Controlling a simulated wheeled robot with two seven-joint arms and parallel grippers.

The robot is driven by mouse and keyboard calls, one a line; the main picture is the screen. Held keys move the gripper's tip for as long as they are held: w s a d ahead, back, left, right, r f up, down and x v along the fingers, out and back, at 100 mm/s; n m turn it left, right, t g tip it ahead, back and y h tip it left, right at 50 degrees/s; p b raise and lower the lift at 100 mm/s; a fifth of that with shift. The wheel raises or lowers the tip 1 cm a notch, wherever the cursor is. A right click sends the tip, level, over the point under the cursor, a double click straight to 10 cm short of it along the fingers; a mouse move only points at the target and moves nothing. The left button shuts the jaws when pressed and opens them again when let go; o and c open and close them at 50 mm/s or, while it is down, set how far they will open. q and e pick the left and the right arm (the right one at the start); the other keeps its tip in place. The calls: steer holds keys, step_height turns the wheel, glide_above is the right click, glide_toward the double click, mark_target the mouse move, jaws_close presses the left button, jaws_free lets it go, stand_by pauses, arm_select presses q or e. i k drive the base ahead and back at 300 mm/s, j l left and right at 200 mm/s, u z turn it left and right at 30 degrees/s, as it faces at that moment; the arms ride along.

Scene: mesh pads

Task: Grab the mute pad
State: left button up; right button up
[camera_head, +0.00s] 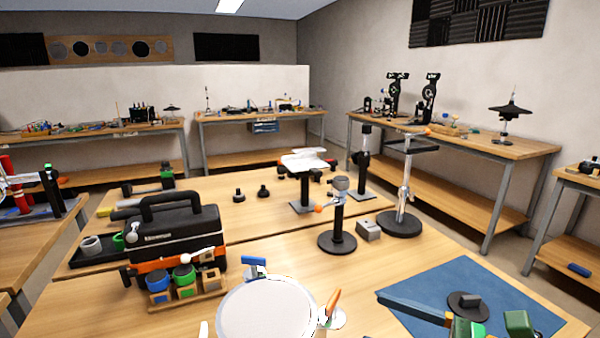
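I cannot tell for sure which thing is the mute pad. A large round pad with a pale mesh face (267,312) sits at the bottom middle, cut off by the picture's lower edge. Neither of my grippers shows in the head view.
A black case (180,240) and a wooden holder (205,296) with coloured cups stand left. Stands on round bases (337,242) (399,224) rise mid-table. A blue bar (410,306) and a green block (518,322) lie at the mat. Bare wood (285,255) shows mid-table.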

mark_target(468, 306)
steer(key=k+l, duration=0.1)
steer(key=l, duration=0.25)
steer(key=k+l, duration=0.15)
steer(key=l, duration=0.15)
steer(key=k+l, duration=0.1)
steer(key=l, duration=0.25)
steer(key=k+l, duration=0.15)
steer(key=l, duration=0.15)
